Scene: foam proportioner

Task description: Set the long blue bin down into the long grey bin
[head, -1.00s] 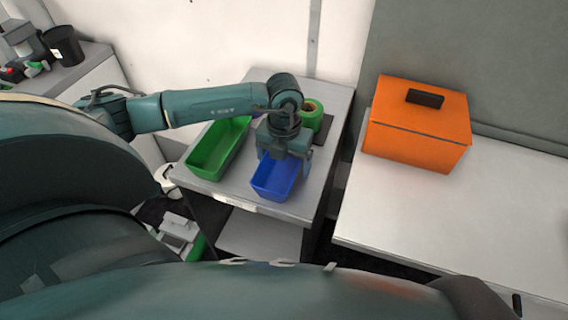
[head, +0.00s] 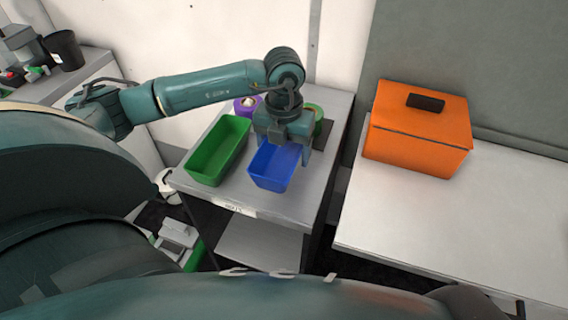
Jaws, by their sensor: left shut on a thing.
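The long blue bin (head: 272,175) is at the front of the grey-topped cart, beside a green bin. My left gripper (head: 283,151) is over its far part, fingers pointing down, shut on it and hiding its far end. The bin looks upright and empty. I cannot tell for sure how far it is above the cart top. I do not make out a long grey bin in this view. My right gripper is not in view.
The green bin (head: 219,152) stands close left of the blue bin. A purple roll (head: 243,107) and a green roll (head: 319,116) lie behind. An orange case (head: 417,139) stands on the white table (head: 430,215), whose front is clear.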

